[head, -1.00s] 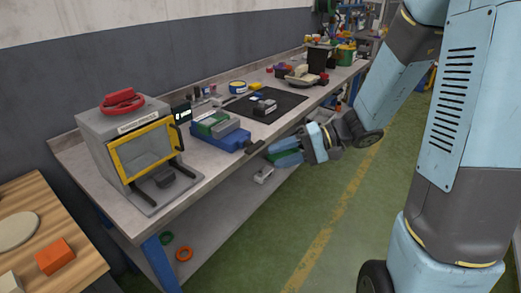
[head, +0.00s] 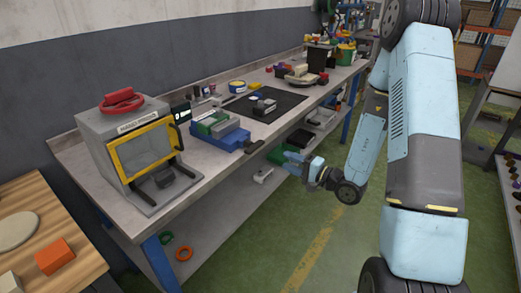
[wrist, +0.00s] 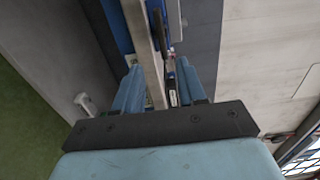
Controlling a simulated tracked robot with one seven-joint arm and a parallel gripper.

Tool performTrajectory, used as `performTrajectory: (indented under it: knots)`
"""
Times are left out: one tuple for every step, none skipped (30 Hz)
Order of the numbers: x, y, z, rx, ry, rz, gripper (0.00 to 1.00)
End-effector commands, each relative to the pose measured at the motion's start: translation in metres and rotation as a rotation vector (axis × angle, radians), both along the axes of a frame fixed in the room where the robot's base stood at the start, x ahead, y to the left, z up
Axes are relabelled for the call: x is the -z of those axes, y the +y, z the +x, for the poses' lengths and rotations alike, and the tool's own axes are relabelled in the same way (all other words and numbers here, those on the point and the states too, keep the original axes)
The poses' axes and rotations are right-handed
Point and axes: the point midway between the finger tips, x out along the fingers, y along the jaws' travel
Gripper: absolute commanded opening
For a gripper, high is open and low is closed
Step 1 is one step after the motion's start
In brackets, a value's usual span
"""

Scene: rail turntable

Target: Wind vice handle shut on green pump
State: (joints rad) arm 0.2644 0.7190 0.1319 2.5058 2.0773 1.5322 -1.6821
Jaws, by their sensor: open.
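The blue vice (head: 231,139) stands at the front edge of the workbench, with a grey jaw block on top. A green part (head: 212,119), seemingly the pump, sits at its left side; how tightly it is held I cannot tell. The dark vice handle (head: 254,147) sticks out past the bench edge. My gripper (head: 287,161) is in the aisle, to the right of the handle and a little lower, apart from it. In the wrist view my gripper (wrist: 160,78) has its two blue fingers spread, with the bench edge seen between them and nothing held.
A grey box with a yellow-framed door (head: 145,150) stands left of the vice on the workbench (head: 190,205). A black mat (head: 285,103) with a small grey block lies to the right. A lower shelf runs below. The green floor in the aisle is clear.

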Motion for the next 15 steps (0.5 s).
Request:
performTrajectory:
  knots:
    - [0.0, 0.004, 0.003, -0.001, -0.001, 0.0, 0.4]
    - [0.0, 0.007, 0.005, -0.001, -0.001, 0.0, 0.4]
    - [-0.001, 0.011, 0.008, -0.003, -0.003, 0.0, 0.4]
    - [-0.001, 0.015, 0.011, -0.004, -0.003, 0.001, 0.4]
    - [-0.001, 0.019, 0.014, -0.004, -0.003, 0.002, 0.4]
    - [-0.001, 0.024, 0.018, -0.005, -0.002, 0.001, 0.4]
    - [-0.001, 0.028, 0.021, -0.005, -0.002, 0.001, 0.4]
    - [-0.001, 0.033, 0.024, -0.004, -0.002, 0.001, 0.4]
    - [-0.001, 0.039, 0.029, -0.006, -0.003, 0.002, 0.4]
    - [-0.001, 0.043, 0.032, -0.006, -0.002, 0.002, 0.4]
    - [-0.001, 0.047, 0.035, -0.005, -0.001, 0.002, 0.4]
    - [-0.001, 0.052, 0.04, -0.005, -0.002, 0.001, 0.4]
    - [-0.001, 0.057, 0.043, -0.005, -0.003, 0.002, 0.4]
    - [-0.001, 0.061, 0.046, -0.005, -0.003, 0.002, 0.4]
    - [-0.001, 0.067, 0.05, -0.006, -0.002, 0.001, 0.4]
